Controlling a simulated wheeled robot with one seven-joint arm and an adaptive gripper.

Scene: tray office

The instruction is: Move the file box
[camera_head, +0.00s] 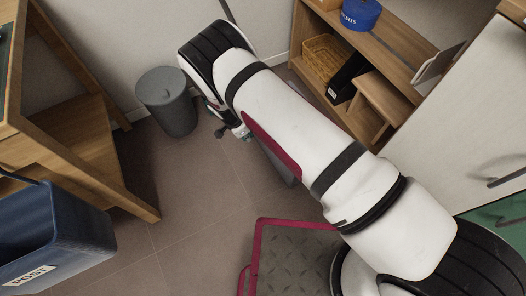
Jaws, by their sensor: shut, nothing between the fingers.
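A black upright box (346,79), which looks like a file box, stands in the low wooden shelf at the upper right, beside a wicker basket. My white arm reaches across the middle of the view to the upper left. My gripper (223,131) shows only in small part below the arm's far end, over the floor near a grey bin. It is shut and empty, well left of the black box and apart from it. The arm's wrist hides most of the gripper.
The lidded grey bin (168,101) stands by the wall. A wooden desk (75,150) is at left, with a blue POST box (62,232) in front. The shelf (385,50) also holds a wicker basket (325,57) and a blue round container (361,14).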

